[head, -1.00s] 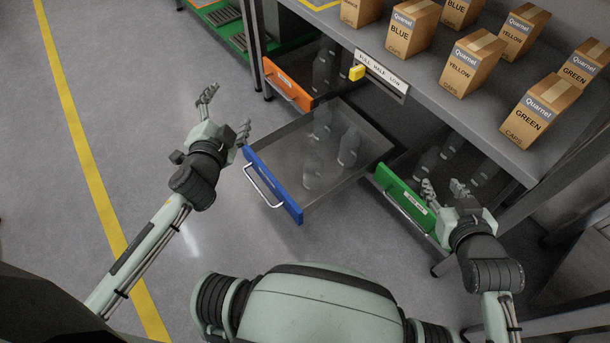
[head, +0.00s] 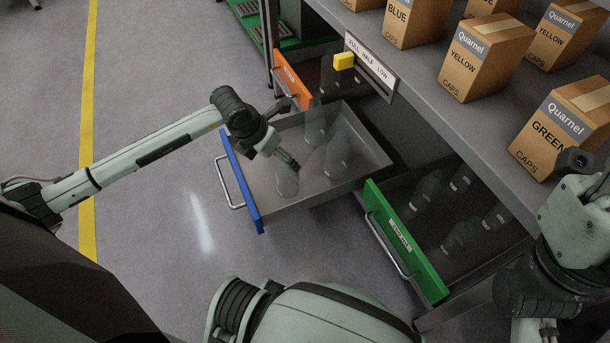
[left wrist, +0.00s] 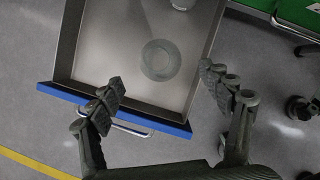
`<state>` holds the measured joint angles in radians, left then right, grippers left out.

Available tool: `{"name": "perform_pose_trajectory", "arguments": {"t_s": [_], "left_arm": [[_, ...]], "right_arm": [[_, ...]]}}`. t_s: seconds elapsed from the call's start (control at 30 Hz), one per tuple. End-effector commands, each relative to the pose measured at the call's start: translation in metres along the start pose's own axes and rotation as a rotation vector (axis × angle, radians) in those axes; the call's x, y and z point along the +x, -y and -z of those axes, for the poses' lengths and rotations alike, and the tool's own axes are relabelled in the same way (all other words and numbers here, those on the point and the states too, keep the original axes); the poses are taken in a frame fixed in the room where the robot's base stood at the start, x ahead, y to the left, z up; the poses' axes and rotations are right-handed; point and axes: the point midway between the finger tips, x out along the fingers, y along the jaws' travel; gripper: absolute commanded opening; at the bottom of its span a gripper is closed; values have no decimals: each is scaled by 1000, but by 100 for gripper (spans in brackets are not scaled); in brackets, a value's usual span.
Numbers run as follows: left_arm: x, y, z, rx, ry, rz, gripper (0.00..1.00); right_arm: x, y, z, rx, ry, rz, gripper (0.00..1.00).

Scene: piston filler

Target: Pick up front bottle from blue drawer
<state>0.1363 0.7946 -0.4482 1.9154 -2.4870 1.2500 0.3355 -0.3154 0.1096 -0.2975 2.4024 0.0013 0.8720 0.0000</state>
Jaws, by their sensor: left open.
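The blue drawer (head: 240,180) is pulled out and holds several clear bottles. The front bottle (head: 287,182) stands nearest the blue front panel. My left gripper (head: 284,160) is over the drawer beside this bottle's top and partly covers it. In the left wrist view the bottle (left wrist: 160,60) is seen from above, ahead of and between the spread fingers of my left gripper (left wrist: 165,90). The fingers are open and hold nothing. My right gripper (head: 578,163) is at the right edge, only partly seen; its fingers cannot be made out.
Behind the front bottle stand other bottles (head: 336,158). The orange drawer (head: 292,87) and the green drawer (head: 405,240), also open with bottles, flank the blue one. A shelf with cap boxes (head: 485,55) overhangs the right side. Floor left of the drawer is clear.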

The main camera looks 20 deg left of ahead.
Motion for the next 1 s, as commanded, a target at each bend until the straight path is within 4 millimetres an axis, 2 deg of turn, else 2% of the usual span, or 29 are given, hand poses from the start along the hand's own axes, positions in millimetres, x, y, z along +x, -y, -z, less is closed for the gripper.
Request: {"name": "perform_pose_trajectory", "arguments": {"t_s": [0.03,0.37,0.6,0.73,0.93,1.0], "left_arm": [[2,-6,2,6,-10,-24,79],[36,-2,3,2,-8,-12,79],[71,-1,5,1,-7,-12,79],[78,-1,4,2,-6,-12,79],[78,-1,4,3,-6,-12,79],[78,-1,4,3,-6,-12,71]], "right_arm": [[-1,0,4,2,-19,0,40],[0,2,0,-2,-31,27,40],[1,3,-4,-8,-52,61,40],[3,4,-4,-10,-57,68,40],[4,4,-4,-10,-57,69,40],[4,4,-4,-10,-57,69,40]]}}
